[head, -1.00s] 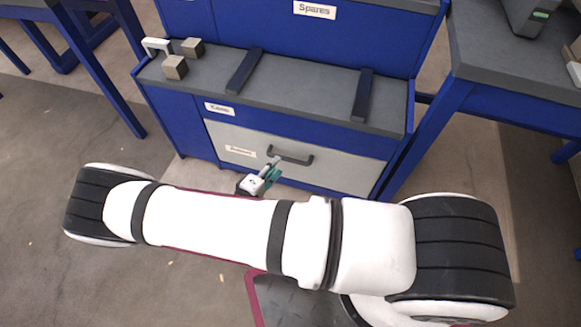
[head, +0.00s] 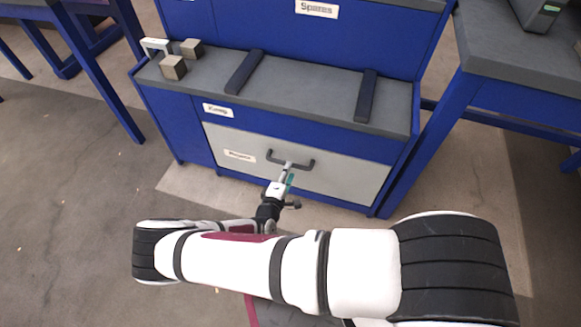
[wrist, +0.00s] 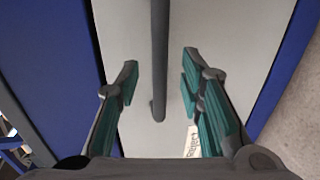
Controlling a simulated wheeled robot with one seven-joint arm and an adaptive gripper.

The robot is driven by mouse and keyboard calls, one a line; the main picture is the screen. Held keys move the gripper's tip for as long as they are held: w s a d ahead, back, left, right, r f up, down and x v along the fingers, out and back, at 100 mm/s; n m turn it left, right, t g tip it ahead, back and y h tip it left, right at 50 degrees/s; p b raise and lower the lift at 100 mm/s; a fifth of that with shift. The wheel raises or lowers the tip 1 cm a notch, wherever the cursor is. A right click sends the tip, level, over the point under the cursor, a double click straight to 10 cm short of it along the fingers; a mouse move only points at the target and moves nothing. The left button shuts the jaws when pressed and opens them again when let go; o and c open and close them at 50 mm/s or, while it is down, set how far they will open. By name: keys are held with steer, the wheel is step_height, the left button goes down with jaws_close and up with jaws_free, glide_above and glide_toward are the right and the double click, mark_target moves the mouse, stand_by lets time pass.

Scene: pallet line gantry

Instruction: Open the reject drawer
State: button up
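The reject drawer (head: 345,178) is a light grey front panel low in the blue cabinet, with a white label (head: 240,156) at its left. It appears shut, flush with the cabinet. Its dark bar handle (head: 291,163) is on the upper middle of the panel. My gripper (head: 288,174) is just in front of the handle in the head view. In the wrist view my gripper (wrist: 159,88) is open, with teal-padded fingers apart on either side of the handle (wrist: 159,60). No finger visibly touches the handle. The label (wrist: 192,140) shows beside the right finger.
The cabinet's grey top (head: 300,88) carries two dark bars (head: 245,72), two small blocks (head: 174,67) and a white bracket (head: 156,46). A blue-legged table (head: 520,55) stands close at the right. The floor before the drawer is clear apart from my arm.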

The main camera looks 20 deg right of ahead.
steer(key=shift+b+x, duration=0.65)
steer(key=shift+x, duration=1.6)
jaws_close()
